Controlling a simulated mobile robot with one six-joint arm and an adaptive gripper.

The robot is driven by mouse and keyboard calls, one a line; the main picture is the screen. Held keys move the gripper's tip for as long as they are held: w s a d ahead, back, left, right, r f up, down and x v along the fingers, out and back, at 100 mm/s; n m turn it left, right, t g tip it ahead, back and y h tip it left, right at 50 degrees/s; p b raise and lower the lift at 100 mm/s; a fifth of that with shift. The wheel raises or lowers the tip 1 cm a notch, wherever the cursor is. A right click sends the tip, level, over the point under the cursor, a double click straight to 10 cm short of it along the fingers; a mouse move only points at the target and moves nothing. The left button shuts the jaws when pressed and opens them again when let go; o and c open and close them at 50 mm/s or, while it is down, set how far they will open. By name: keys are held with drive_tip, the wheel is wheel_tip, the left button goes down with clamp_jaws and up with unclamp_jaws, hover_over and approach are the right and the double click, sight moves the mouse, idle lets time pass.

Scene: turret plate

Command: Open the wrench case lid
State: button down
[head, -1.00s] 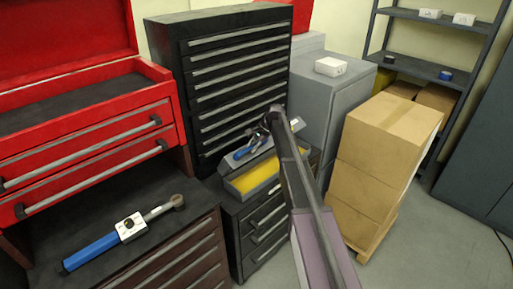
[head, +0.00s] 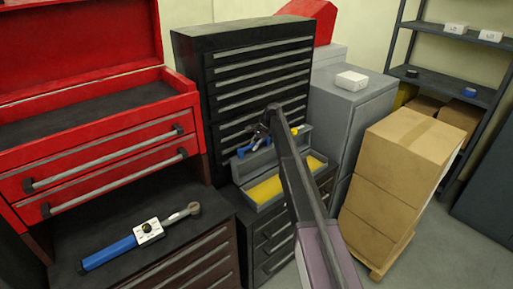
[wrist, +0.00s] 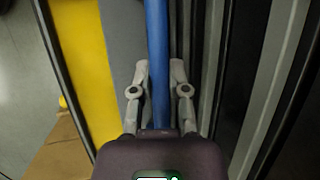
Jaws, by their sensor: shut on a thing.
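The wrench case (head: 262,207) is a grey box with a yellow lining, on a low black drawer cabinet. Its grey lid (head: 264,164) is raised at the back, against or near the tall black cabinet, and the yellow inside (head: 267,190) is uncovered. A blue bar (head: 244,151) runs along the lid's upper part; the bar (wrist: 157,40) also shows in the wrist view. My gripper (head: 263,131) is at this bar, partly hidden by my arm. In the wrist view my gripper (wrist: 161,75) is shut on the bar, one finger either side.
A tall black drawer cabinet (head: 225,75) stands close behind the lid. A torque wrench with a blue handle (head: 110,253) lies on the dark cabinet top at left, below a red tool chest (head: 110,145). Stacked cardboard boxes (head: 390,185) stand at right.

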drive_tip(key=shift+a, duration=0.1)
drive_tip(key=c, duration=0.6)
unclamp_jaws()
drive_tip(key=shift+s, duration=0.15)
